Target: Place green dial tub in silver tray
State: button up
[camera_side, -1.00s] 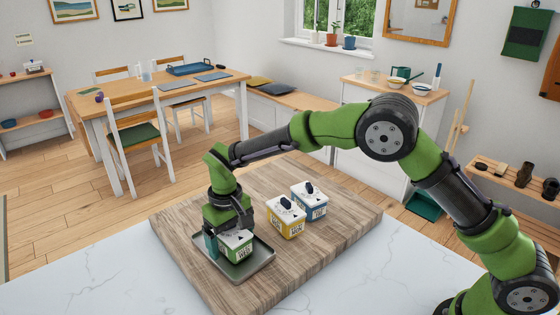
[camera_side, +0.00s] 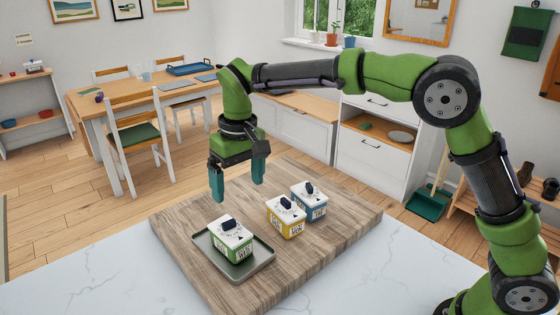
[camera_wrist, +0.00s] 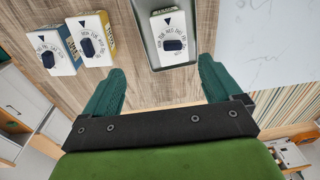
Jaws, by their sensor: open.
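The green dial tub (camera_side: 232,239) has a white lid with a black dial. It stands upright inside the silver tray (camera_side: 263,260), on the tray floor. It also shows in the wrist view (camera_wrist: 172,46), in the tray (camera_wrist: 139,12) at top centre. My gripper (camera_side: 238,192) is open and empty. It hangs above the board, up and behind the tub, and touches nothing. In the wrist view its two teal fingers (camera_wrist: 160,82) are wide apart, with bare wood between them and the tub beyond.
A yellow dial tub (camera_side: 286,218) and a blue dial tub (camera_side: 311,201) stand side by side on the wooden board (camera_side: 190,274), right of the tray. The white marble counter (camera_side: 360,275) around the board is clear.

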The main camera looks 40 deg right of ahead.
jog(key=s+d+r+m+t, duration=0.1)
jog(key=s+d+r, duration=0.4)
jog(key=d, duration=0.1)
jog(key=s+d+m+t, duration=0.1)
jog(key=s+d+t, duration=0.1)
jog(key=s, duration=0.4)
jog(key=s+d+m+t+y, duration=0.1)
jog(key=s+d, duration=0.3)
jog(key=s, duration=0.2)
jog(key=s+d+f+m+t, duration=0.1)
jog(key=s+d+t, duration=0.1)
jog(key=s, duration=0.4)
jog(key=shift+d+t, duration=0.3)
jog(key=shift+d, duration=0.1)
jog(key=shift+s, duration=0.1)
